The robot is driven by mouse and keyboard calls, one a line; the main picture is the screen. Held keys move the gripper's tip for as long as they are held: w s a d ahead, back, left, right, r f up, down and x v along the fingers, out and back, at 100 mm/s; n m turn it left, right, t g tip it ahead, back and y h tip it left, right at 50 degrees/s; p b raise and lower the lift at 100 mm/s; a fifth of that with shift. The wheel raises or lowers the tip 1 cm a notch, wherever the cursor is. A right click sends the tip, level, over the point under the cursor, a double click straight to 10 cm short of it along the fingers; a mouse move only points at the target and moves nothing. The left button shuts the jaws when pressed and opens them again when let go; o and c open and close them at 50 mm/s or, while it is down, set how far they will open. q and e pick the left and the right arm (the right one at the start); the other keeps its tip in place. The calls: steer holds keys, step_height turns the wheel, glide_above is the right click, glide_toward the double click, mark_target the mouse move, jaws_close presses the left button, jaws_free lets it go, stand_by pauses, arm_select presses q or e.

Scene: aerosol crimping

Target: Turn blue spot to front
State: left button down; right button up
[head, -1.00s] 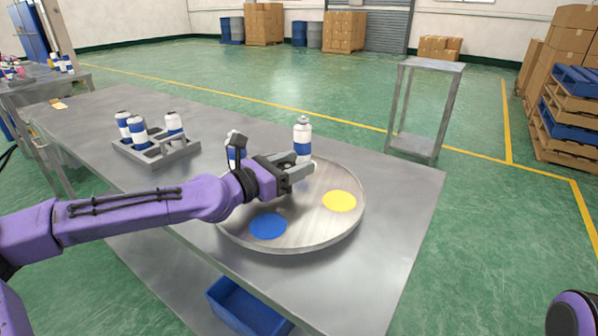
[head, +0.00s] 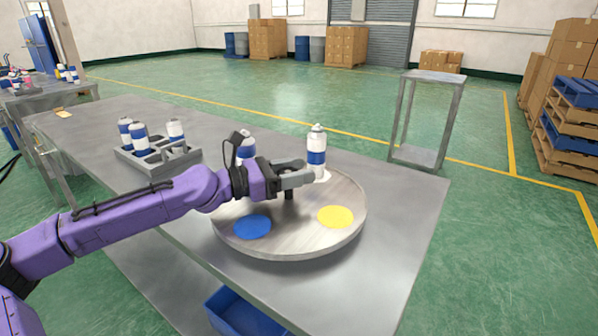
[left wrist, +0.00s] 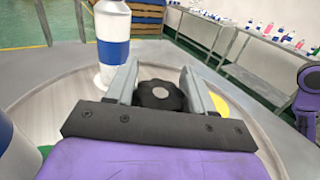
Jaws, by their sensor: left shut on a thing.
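A round grey turntable (head: 290,243) lies on the steel table. Its blue spot (head: 252,227) is at the front left, and its yellow spot (head: 335,217) at the front right. A white bottle with a blue band (head: 317,150) stands upright on its far side; a second bottle (head: 246,146) is partly hidden behind my left gripper. My left gripper (head: 300,175) is over the turntable's middle, shut on the black knob (head: 289,194). In the left wrist view the knob (left wrist: 160,95) sits between the fingers, with the yellow spot (left wrist: 220,104) to the right. My right gripper is out of view.
A grey rack (head: 155,160) with several blue-banded bottles stands left of the turntable. A blue bin (head: 235,315) is below the table. An empty metal stand (head: 425,120) is behind the table. The table's right end is clear.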

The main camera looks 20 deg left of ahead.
mark_target(248, 206)
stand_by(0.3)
arm_select(q)
steer(key=shift+c, duration=2.4)
jaws_free()
steer(key=shift+r, duration=0.1)
steer(key=shift+s+a+r+p, duration=0.2)
steer(key=shift+a+p, duration=0.1)
steer(key=shift+p, duration=0.2)
steer(key=p+v, duration=0.4)
steer(key=v, duration=0.1)
steer(key=shift+r+p, duration=0.25)
steer(key=shift+p, duration=0.05)
steer(key=v, duration=0.2)
steer(key=p+v, duration=0.1)
steer(key=v, duration=0.1)
steer(key=shift+s+f, duration=0.1)
steer(key=shift+f, duration=0.3)
steer(key=shift+s+a+f, duration=0.1)
steer(key=shift+s+a, duration=0.15)
steer(key=shift+s, duration=0.05)
